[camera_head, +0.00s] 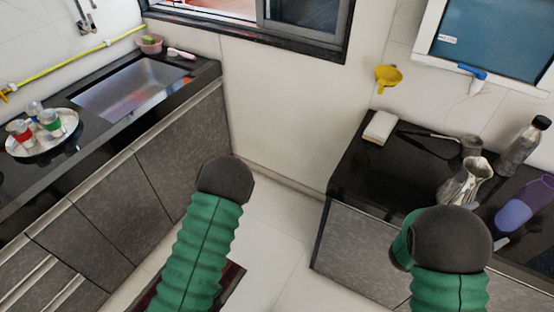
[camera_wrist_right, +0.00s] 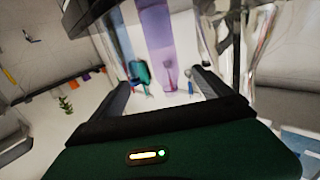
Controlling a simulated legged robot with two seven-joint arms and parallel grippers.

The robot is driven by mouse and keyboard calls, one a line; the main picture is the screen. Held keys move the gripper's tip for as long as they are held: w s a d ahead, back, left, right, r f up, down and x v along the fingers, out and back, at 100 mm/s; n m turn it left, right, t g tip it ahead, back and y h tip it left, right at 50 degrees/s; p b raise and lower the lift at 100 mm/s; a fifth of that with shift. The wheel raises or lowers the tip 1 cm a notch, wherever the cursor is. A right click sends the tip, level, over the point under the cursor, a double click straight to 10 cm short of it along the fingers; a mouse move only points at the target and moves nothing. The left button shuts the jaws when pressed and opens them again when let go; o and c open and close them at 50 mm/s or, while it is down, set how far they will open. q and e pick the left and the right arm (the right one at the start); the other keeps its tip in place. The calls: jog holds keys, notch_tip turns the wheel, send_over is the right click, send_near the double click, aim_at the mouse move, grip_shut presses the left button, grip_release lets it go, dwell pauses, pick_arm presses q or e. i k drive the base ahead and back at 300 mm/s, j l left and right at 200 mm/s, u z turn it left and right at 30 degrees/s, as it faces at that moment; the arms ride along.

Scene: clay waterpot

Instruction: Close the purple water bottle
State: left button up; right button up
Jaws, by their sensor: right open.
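The purple water bottle (camera_head: 513,214) is at the right edge of the head view, on the dark right-hand counter. It looks tilted or lying, and its upper part is pale and see-through; its lid cannot be made out. In the right wrist view a purple see-through shape, which looks like the bottle (camera_wrist_right: 158,35), is beyond and between the fingers of my right gripper (camera_wrist_right: 160,80). The gripper is open, and I cannot tell whether it touches the bottle. In the head view my right arm's dark rounded joint hides the area below the bottle. My left arm shows, but its gripper does not.
A metal jug (camera_head: 464,182), a dark-capped bottle (camera_head: 520,148), a small cup (camera_head: 471,146) and a white block (camera_head: 380,127) stand on the right counter. A tray of cups (camera_head: 40,150) and a sink (camera_head: 130,88) are on the left counter. Open floor lies between the counters.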

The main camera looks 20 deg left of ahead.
aim_at(536, 195)
jog(key=i+l, duration=0.2)
jog(key=l, duration=0.2)
jog(key=i+l, duration=0.15)
jog(key=l, duration=0.25)
jog(key=i+l, duration=0.2)
jog(key=l, duration=0.15)
